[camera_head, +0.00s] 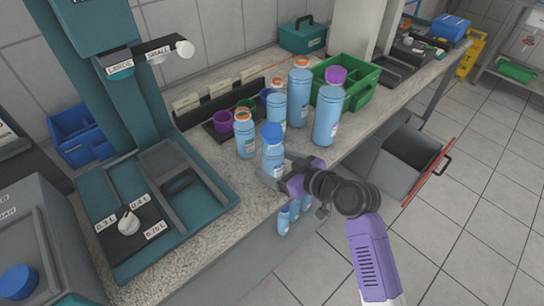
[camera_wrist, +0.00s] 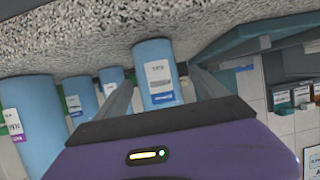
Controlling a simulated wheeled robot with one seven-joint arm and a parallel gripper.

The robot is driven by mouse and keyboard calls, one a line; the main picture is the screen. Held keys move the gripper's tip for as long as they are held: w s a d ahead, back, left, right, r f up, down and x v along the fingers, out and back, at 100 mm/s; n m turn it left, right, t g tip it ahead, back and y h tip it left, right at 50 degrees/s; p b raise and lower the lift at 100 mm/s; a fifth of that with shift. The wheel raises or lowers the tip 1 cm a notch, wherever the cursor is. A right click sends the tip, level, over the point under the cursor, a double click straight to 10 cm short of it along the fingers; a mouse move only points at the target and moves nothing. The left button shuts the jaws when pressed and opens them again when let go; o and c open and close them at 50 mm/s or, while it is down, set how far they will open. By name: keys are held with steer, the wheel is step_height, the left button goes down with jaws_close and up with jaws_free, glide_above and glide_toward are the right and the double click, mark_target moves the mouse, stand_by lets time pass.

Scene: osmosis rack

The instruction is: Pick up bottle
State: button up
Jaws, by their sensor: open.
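Several light-blue bottles stand upright on the counter. The nearest has a blue cap (camera_head: 272,155), and my gripper (camera_head: 274,175) is at its lower part, on its right side. In the wrist view, which looks upside down, a light-blue bottle with a white and blue label (camera_wrist: 157,70) shows between the two fingers of my open gripper (camera_wrist: 163,95). I cannot tell whether either finger touches it. Other bottles have orange caps, small (camera_head: 245,137), middle (camera_head: 277,112) and tall (camera_head: 299,98). One has a purple cap (camera_head: 328,115).
A teal filling machine (camera_head: 155,205) stands left of the bottles. A green crate (camera_head: 362,92) and a teal box (camera_head: 303,38) are behind them. Small cups (camera_head: 222,121) stand close behind. An open drawer (camera_head: 408,152) juts from the counter at the right.

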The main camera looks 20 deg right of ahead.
mark_target(266, 160)
steer(key=shift+p+x, duration=0.35)
steer(key=shift+x, duration=2)
steer(key=shift+d+r, duration=0.1)
steer(key=shift+r, duration=0.05)
jaws_close()
steer(key=shift+r, duration=0.1)
